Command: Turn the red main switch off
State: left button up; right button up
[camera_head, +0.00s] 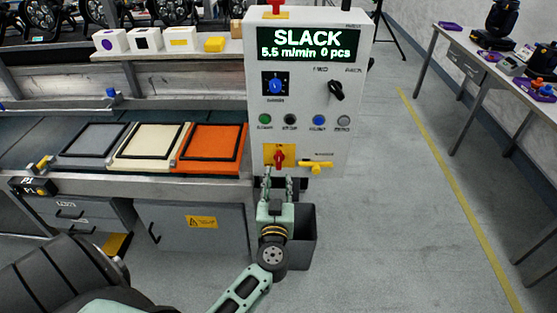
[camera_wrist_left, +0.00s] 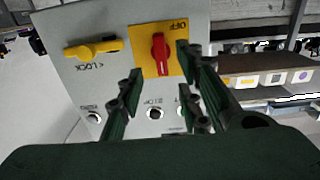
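The red main switch (camera_head: 279,158) sits on a yellow plate low on the white control panel (camera_head: 300,100). In the left wrist view the red switch (camera_wrist_left: 159,54) stands along the picture's vertical, near the OFF label on its yellow plate (camera_wrist_left: 177,68). My left gripper (camera_head: 276,180) is just below the switch in the head view. Its fingers (camera_wrist_left: 160,85) are spread apart with nothing between them, and the switch shows beyond the gap. Whether a finger touches the panel cannot be told. My right gripper is not in view.
A yellow lock lever (camera_head: 317,165) is right of the switch; it also shows in the left wrist view (camera_wrist_left: 93,49). Several buttons and a black selector knob (camera_head: 336,89) are above. A conveyor with coloured frames (camera_head: 211,146) lies left. A dark bin (camera_head: 301,240) stands below.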

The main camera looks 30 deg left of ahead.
aim_at(279, 162)
pick_arm(q)
jog(key=x, duration=0.8)
jog(key=shift+s+r, duration=0.1)
jog(key=shift+r, duration=0.05)
jog(key=shift+c, duration=0.2)
grip_shut()
